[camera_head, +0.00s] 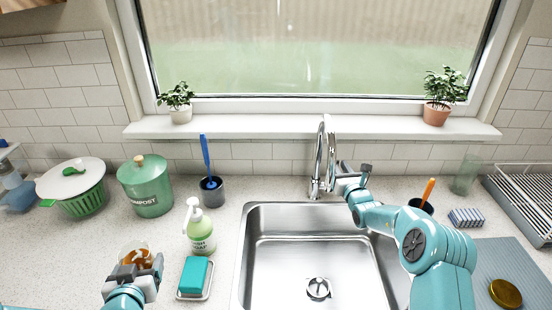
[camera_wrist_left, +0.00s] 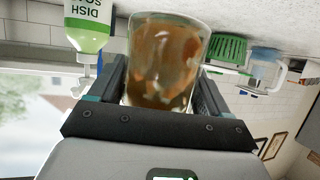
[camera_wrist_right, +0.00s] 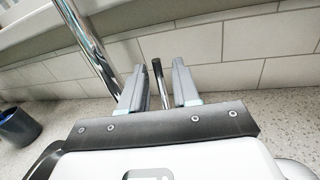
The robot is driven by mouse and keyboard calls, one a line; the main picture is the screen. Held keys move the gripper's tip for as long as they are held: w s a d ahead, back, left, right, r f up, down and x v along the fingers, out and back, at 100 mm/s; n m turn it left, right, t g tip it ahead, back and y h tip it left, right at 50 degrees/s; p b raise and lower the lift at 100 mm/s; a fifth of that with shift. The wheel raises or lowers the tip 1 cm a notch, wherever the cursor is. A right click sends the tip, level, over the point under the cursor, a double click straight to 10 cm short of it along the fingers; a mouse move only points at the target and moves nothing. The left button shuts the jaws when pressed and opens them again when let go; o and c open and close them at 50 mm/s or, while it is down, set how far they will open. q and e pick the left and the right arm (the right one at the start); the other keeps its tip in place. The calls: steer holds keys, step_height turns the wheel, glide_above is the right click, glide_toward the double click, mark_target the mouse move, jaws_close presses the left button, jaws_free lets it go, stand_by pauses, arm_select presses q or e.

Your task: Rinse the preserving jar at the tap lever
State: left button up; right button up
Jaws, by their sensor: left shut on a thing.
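The preserving jar (camera_head: 136,257) is clear glass with brown smears. It fills the middle of the left wrist view (camera_wrist_left: 165,62). My left gripper (camera_head: 136,270) is shut on it at the left of the counter, beside the soap bottle. The chrome tap (camera_head: 319,160) stands behind the sink. My right gripper (camera_head: 353,172) is just right of the tap. In the right wrist view, the thin tap lever (camera_wrist_right: 158,80) stands between its open fingers, with a gap on both sides. The lever is hard to make out in the head view.
The steel sink (camera_head: 290,255) is empty, with a drain in its floor. Left of it are a dish soap bottle (camera_head: 200,233), a teal sponge on a dish (camera_head: 195,276) and a brush holder (camera_head: 211,191). A drying mat (camera_head: 490,262) with a gold lid (camera_head: 505,293) lies right.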

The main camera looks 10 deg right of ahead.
arm_select(q)
steer(key=shift+w+r, duration=0.1)
steer(key=shift+w, duration=0.1)
arm_select(e)
steer(key=shift+w, duration=1.05)
arm_select(q)
steer(key=shift+s, duration=0.1)
arm_select(e)
steer(key=shift+s, duration=0.1)
